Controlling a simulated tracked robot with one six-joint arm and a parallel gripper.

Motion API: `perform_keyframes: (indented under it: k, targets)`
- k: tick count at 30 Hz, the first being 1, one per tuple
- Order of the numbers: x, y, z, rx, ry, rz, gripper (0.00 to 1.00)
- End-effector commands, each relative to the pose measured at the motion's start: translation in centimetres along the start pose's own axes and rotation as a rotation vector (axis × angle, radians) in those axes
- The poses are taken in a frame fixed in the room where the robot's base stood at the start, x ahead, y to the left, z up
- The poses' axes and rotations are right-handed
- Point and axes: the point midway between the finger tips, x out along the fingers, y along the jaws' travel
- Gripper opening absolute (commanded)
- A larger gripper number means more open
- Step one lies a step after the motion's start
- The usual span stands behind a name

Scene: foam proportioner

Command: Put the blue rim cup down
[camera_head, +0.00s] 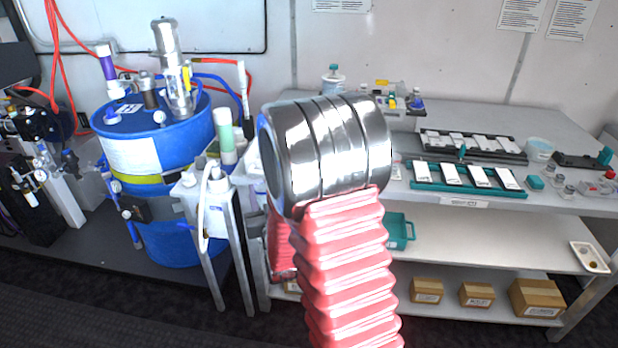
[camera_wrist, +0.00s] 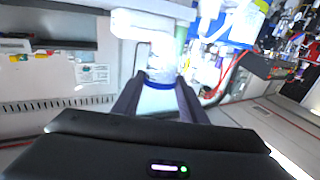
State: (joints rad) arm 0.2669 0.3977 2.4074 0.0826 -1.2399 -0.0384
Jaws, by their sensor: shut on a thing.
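In the wrist view, my gripper (camera_wrist: 160,88) is shut on the blue rim cup (camera_wrist: 158,101), a pale cup with a blue band at its far end. The dark fingers sit on either side of it, and the black gripper body hides its near part. A white fixture shows just beyond the cup; I cannot tell whether the two touch. In the head view, my metal wrist and red arm sleeve fill the middle and hide the gripper and the held cup.
A grey bench (camera_head: 455,118) on the right holds slide trays (camera_head: 467,178), a white tub (camera_head: 540,150) and small jars. A blue drum (camera_head: 150,135) with pipes stands left. Cardboard boxes (camera_head: 537,297) sit on the low shelf. The middle shelf (camera_head: 480,240) has bare room.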

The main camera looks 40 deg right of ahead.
Motion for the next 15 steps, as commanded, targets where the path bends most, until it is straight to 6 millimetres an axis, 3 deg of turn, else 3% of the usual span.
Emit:
perform_keyframes:
  k: [1, 3, 9, 15]
  targets:
    - [-0.4, -2.5, 0.5, 0.002, -0.004, -0.049, 0.17]
    - [-1.0, -5.7, 0.9, 0.005, -0.003, -0.114, 0.17]
    - [-3.3, -13.6, 2.1, 0.01, -0.005, -0.272, 0.17]
    - [-4.7, -17.0, 2.5, 0.012, -0.003, -0.342, 0.17]
